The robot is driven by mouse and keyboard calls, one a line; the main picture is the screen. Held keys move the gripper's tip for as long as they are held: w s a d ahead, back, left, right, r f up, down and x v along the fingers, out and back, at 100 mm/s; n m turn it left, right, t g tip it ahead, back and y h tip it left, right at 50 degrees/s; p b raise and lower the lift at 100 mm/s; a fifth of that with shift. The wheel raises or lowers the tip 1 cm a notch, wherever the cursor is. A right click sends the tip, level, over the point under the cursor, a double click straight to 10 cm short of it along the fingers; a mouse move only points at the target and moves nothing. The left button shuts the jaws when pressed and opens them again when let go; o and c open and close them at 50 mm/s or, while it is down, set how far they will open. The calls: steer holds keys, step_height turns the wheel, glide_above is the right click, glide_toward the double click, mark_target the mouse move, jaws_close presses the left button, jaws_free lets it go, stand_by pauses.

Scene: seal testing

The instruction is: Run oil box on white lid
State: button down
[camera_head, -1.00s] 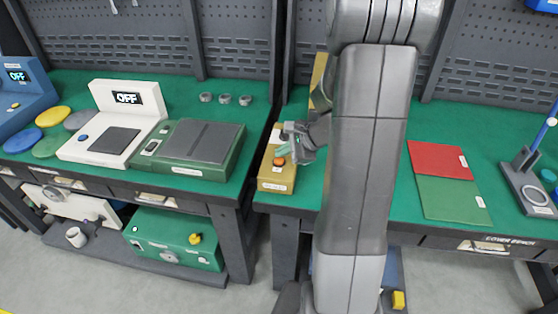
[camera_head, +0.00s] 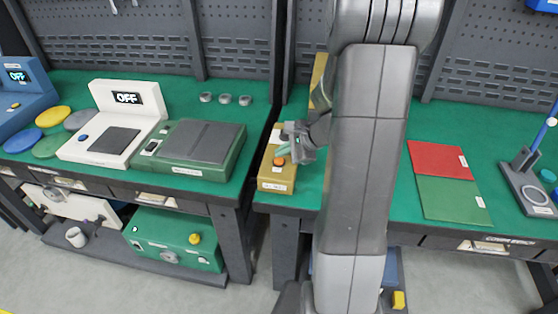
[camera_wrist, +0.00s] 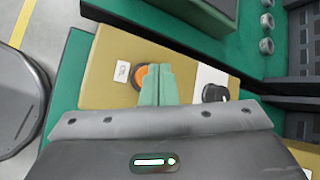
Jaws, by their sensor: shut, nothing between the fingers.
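A tan box (camera_head: 276,184), which I take to be the oil box, stands on the green bench top left of my arm. An orange button (camera_head: 279,161) sits on its top and also shows in the wrist view (camera_wrist: 140,76). A dark knob (camera_wrist: 213,93) on a white patch lies to the right there. My gripper (camera_head: 284,150) is shut and empty, its green fingertips (camera_wrist: 158,68) together right over the button, partly covering it. I cannot tell if they touch it. I cannot make out a white lid; part of the box is hidden behind my arm.
A white device reading OFF (camera_head: 126,98) and a green device (camera_head: 190,170) stand on the left bench. Yellow (camera_head: 53,116), blue (camera_head: 22,141), grey and green discs lie beside them. Red (camera_head: 438,160) and green panels lie right of my arm.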

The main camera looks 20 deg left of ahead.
mark_target(283, 162)
steer(key=shift+f, duration=0.2)
steer(key=shift+f+b, duration=0.3)
steer(key=shift+b, duration=0.15)
steer(key=shift+f+b, duration=0.35)
stand_by(0.3)
stand_by(0.4)
steer(key=shift+r+p, duration=0.65)
steer(key=shift+r, duration=0.2)
step_height(283, 162, up, 5)
steer(key=p, duration=0.4)
steer(key=shift+f, duration=0.1)
